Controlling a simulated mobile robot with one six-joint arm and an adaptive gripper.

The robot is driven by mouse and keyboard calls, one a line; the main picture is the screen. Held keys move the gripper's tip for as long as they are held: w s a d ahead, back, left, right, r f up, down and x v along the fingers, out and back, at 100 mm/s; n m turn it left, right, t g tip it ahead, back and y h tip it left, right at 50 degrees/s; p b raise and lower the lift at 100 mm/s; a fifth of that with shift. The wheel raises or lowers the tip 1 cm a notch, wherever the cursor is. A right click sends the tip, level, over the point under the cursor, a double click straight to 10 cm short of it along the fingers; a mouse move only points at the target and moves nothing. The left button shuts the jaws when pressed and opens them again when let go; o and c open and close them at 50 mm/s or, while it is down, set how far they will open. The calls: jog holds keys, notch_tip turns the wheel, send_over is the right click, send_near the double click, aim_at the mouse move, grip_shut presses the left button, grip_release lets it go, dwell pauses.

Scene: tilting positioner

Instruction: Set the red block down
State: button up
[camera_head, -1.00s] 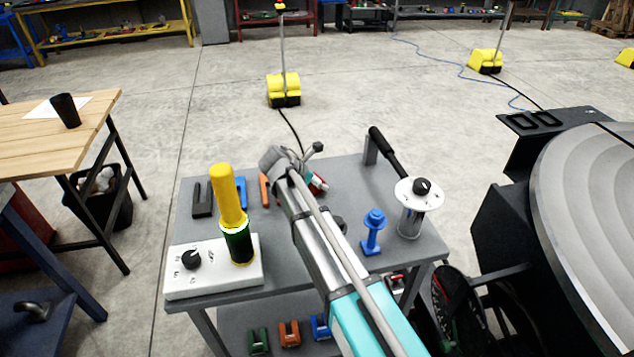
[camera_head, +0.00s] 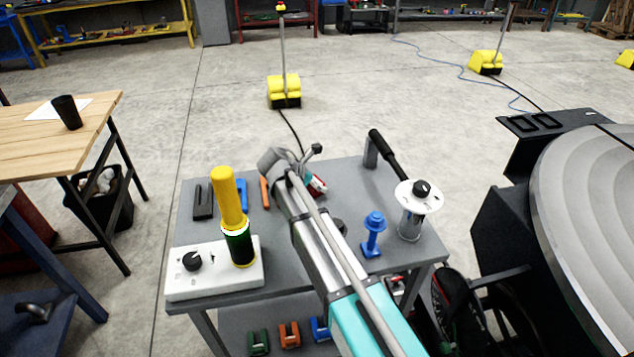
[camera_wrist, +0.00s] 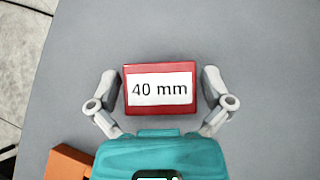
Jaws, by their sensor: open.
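The red block (camera_wrist: 161,109) with a white "40 mm" label lies in the wrist view on the grey table top (camera_wrist: 255,60). My gripper (camera_wrist: 161,88) is open around it, one finger to its left and one to its right, with narrow gaps visible on both sides. In the head view a small red part of the block (camera_head: 317,186) shows beside the end of my arm, over the table's far part. My gripper is mostly hidden there by the arm.
An orange piece (camera_wrist: 69,162) lies close by in the wrist view. A large round turntable (camera_head: 590,220) is at right.

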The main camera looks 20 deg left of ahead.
jog(key=p+v, duration=0.6)
jog(key=v, duration=0.3)
jog(key=shift+r, duration=0.1)
jog(key=shift+p+v, duration=0.8)
jog(key=shift+v, duration=0.35)
